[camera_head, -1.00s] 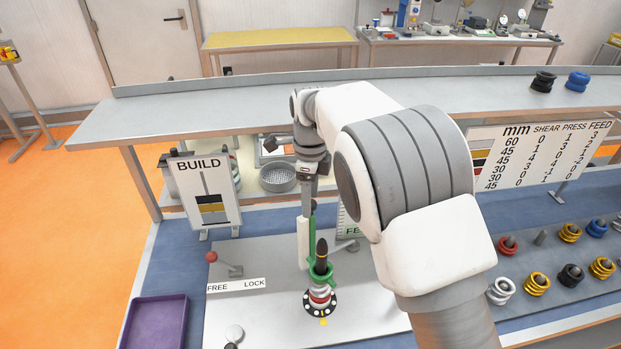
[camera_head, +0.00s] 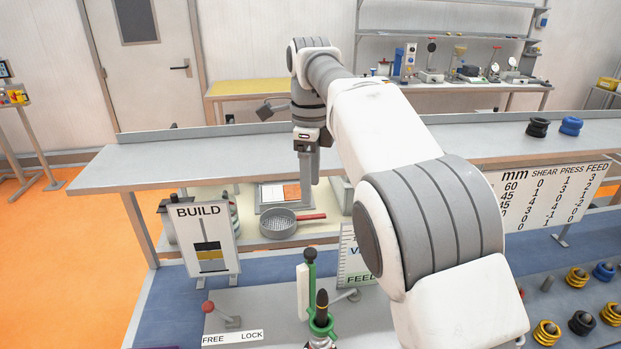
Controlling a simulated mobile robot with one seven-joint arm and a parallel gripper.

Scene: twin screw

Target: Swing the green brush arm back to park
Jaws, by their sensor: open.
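The green brush arm (camera_head: 311,278) stands upright beside a white block at the bottom centre of the head view. A dark knob tops it. Its green ring (camera_head: 320,327) is around or right beside the dark-tipped post (camera_head: 322,305); I cannot tell which from here. My gripper (camera_head: 308,178) points down, open and empty, well above the brush arm and apart from it. The lower part of the post is cut off by the picture's bottom edge.
A red-knobbed lever (camera_head: 208,307) stands by the FREE/LOCK label (camera_head: 232,338). The BUILD sign (camera_head: 205,240) is at left, and a FEED sign (camera_head: 355,258) is right behind the brush arm. A grey shelf (camera_head: 200,160) runs behind. Coil rings (camera_head: 578,277) sit at right.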

